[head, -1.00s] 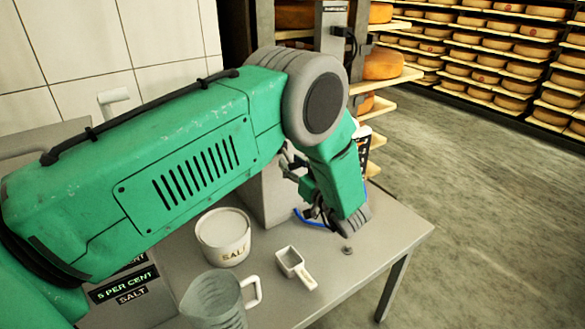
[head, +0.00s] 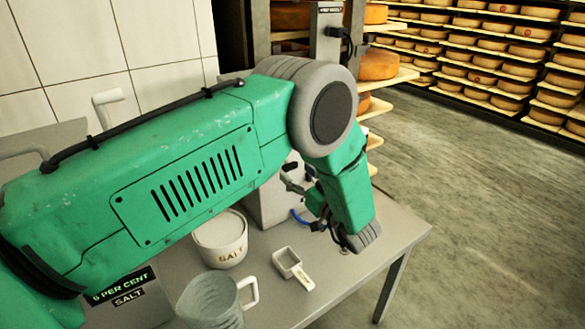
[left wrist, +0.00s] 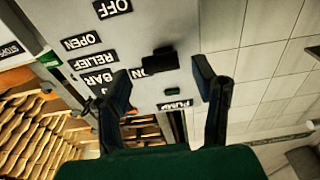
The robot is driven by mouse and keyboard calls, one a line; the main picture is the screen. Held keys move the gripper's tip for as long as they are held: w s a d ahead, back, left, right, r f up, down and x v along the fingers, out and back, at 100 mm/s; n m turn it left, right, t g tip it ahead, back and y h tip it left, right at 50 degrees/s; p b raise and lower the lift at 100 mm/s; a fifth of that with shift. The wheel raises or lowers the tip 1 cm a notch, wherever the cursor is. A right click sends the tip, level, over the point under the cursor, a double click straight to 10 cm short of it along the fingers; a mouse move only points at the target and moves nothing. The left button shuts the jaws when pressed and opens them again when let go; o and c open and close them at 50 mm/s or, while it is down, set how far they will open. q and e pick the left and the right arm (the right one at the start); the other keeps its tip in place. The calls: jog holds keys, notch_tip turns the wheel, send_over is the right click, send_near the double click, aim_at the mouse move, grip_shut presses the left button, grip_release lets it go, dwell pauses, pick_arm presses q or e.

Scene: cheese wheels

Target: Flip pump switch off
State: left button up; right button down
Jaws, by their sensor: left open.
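The pump panel (left wrist: 185,75) fills the middle of the left wrist view, appearing rotated. A black pump switch (left wrist: 160,61) sits on it, overlapping the ON label. The OFF label (left wrist: 112,8) is toward the top left and the PUMP label (left wrist: 174,105) is below a small green light (left wrist: 168,93). My left gripper (left wrist: 162,88) is open and empty, its two dark fingers on either side of the switch in the picture. I cannot tell whether either finger touches the panel. In the head view my left gripper (head: 298,188) is at the grey machine (head: 266,205), partly hidden by my arm.
A salt tub (head: 222,252), a scoop (head: 293,268) and a clear jug (head: 212,302) stand on the steel table (head: 345,285) below my left arm. A blue hose (head: 299,216) lies near the gripper. Cheese shelves (head: 480,60) stand behind, beyond open floor.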

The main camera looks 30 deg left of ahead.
pick_arm(q)
jog(key=r+v, duration=0.1)
jog(key=v, duration=0.8)
jog(key=shift+w+f, duration=0.15)
jog(key=shift+f, duration=0.35)
jog(key=shift+d+f, duration=0.1)
